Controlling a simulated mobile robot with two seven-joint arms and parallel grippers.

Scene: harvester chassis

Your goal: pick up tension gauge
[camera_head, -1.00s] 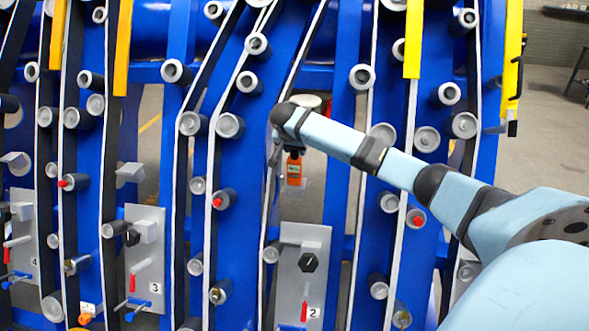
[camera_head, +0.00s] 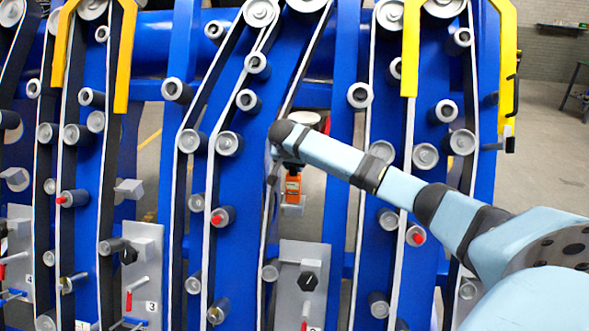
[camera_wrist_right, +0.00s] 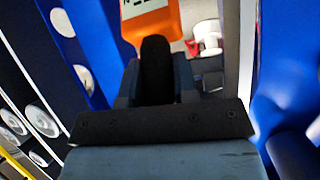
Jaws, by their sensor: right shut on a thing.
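The tension gauge is an orange device with a pale label (camera_head: 293,187). It hangs upright below my right gripper (camera_head: 292,165), in the gap between two blue uprights, near the picture's middle. In the right wrist view the orange gauge (camera_wrist_right: 150,22) shows at the top, at the tips of the dark fingers (camera_wrist_right: 156,62). The right gripper is shut on it. A small pale block (camera_head: 293,207) shows just under the gauge; I cannot tell whether they touch. My left gripper is in neither view.
Blue harvester uprights (camera_head: 340,170) with grey rollers and white-edged belts flank the gauge closely. Yellow guards (camera_head: 411,50) hang at the top. A grey plate marked 2 (camera_head: 303,265) with a black knob stands below. Open floor (camera_head: 550,160) lies at the far right.

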